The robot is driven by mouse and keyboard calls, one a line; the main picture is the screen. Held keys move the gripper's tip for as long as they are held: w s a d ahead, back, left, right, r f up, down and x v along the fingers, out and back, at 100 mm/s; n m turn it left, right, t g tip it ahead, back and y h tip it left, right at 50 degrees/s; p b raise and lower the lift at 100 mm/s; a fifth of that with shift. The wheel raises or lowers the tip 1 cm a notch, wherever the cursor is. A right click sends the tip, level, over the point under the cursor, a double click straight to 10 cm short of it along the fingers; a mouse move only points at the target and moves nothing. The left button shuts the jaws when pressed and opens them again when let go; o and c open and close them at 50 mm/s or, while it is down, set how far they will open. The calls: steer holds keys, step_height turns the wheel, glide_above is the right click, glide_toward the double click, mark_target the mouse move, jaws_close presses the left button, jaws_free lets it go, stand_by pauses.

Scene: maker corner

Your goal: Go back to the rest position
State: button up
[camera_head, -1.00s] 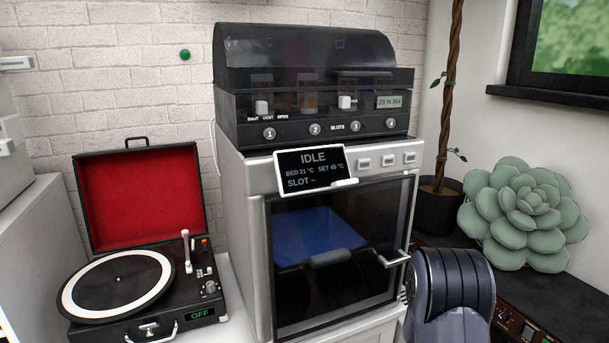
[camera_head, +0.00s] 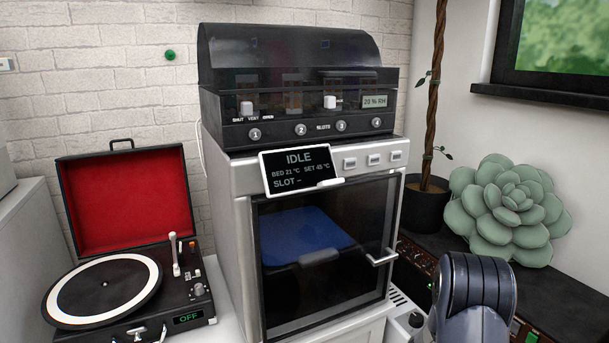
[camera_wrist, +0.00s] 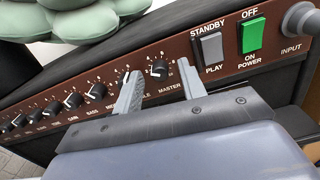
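My gripper (camera_wrist: 158,76) shows in the wrist view with its two grey fingers apart and nothing between them. It is in front of the brown control panel of an amplifier (camera_wrist: 181,48). The master knob (camera_wrist: 159,69) shows between the fingertips; I cannot tell whether they touch the panel. In the head view my dark arm link is at the lower right, and the gripper itself is hidden.
The amplifier has a grey standby switch (camera_wrist: 212,47) and a green power switch (camera_wrist: 253,36). A succulent (camera_head: 508,208) sits on top. Left of my arm stands a glass-doored oven (camera_head: 325,255) reading IDLE. A turntable (camera_head: 105,285) with its lid open stands at the left.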

steer(key=shift+s+a+n+p, duration=0.15)
steer(key=shift+a+n+p, duration=0.15)
steer(key=shift+n+p, duration=1.7)
steer(key=shift+s+a+n+p, duration=0.1)
steer(key=shift+a+n+p, duration=0.2)
steer(key=shift+n+p, duration=1.65)
steer(key=shift+s+a+n+p, duration=0.15)
steer(key=shift+a+n+p, duration=0.15)
steer(key=shift+n+p, duration=1.7)
steer(key=shift+n+b, duration=0.45)
steer(key=shift+b, duration=0.25)
